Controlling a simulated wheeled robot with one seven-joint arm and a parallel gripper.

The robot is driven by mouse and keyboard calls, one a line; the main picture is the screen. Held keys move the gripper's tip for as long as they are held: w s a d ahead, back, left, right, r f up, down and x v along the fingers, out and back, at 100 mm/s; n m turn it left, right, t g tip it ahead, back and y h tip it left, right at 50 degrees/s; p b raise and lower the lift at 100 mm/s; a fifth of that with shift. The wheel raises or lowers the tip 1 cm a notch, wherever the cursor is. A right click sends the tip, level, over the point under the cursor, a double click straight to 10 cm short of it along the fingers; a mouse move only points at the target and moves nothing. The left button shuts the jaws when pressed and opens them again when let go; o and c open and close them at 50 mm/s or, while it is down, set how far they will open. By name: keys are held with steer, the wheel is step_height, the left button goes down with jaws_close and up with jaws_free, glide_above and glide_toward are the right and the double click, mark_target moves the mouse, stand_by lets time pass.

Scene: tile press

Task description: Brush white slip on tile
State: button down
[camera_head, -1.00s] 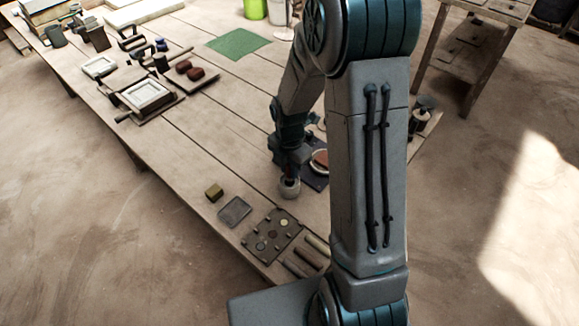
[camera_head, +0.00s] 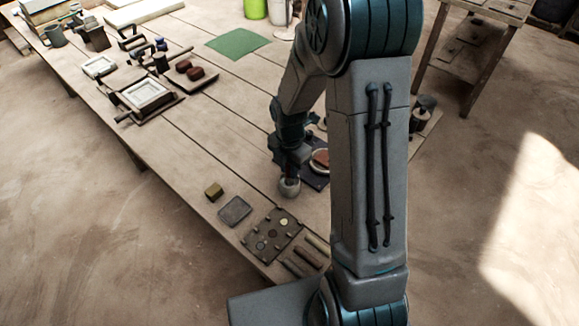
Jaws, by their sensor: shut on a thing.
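My gripper (camera_head: 289,174) is low over the near part of the workbench, at a small pale round pot (camera_head: 289,188). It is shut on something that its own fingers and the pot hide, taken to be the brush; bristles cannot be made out. Just right of it, a reddish-brown round tile (camera_head: 321,157) sits on a pale round base on a dark board (camera_head: 316,180). My arm partly covers the board and the tile's right side. Whether there is white slip on the tile cannot be told.
On the wooden bench (camera_head: 200,130), a dark palette (camera_head: 273,235), a grey tray (camera_head: 235,210), a yellowish block (camera_head: 214,192) and several rods lie near the front edge. A framed press (camera_head: 148,94) and reddish blocks (camera_head: 190,69) stand farther left. A green mat (camera_head: 238,44) lies behind; the middle is clear.

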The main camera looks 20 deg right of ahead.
step_height(320, 180, up, 7)
steer(key=p, duration=0.6)
stand_by(0.3)
stand_by(0.6)
